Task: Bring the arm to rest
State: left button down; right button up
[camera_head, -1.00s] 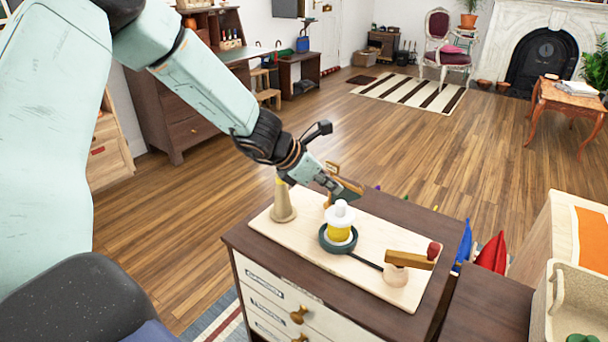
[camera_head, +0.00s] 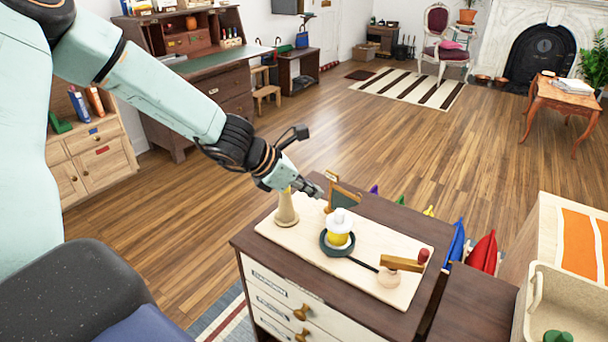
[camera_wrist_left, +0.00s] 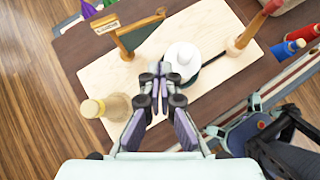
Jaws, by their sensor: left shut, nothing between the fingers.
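My left arm comes in from the left in the head view, and its gripper (camera_head: 316,193) hangs over the back left of a pale wooden board (camera_head: 385,294). The gripper is shut and empty; its fingertips meet in the left wrist view (camera_wrist_left: 160,70). A white-topped yellow item (camera_head: 339,233) stands in a dark round pan (camera_head: 326,246) just in front of it. In the wrist view its white top (camera_wrist_left: 183,56) is beside the fingertips.
The board lies on a dark-topped drawer cabinet (camera_head: 262,247). It also bears a tan cone-shaped post (camera_head: 287,209), a small framed board (camera_head: 345,196) and a wooden arm with a red end (camera_head: 402,264). A beige bin (camera_head: 580,289) stands at right. Open wooden floor lies behind.

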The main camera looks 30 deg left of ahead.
pick_arm(q)
jog(key=s+r+p, duration=0.2)
jog(key=p, duration=0.1)
jog(key=shift+a, duration=0.15)
jog(key=shift+s, duration=0.1)
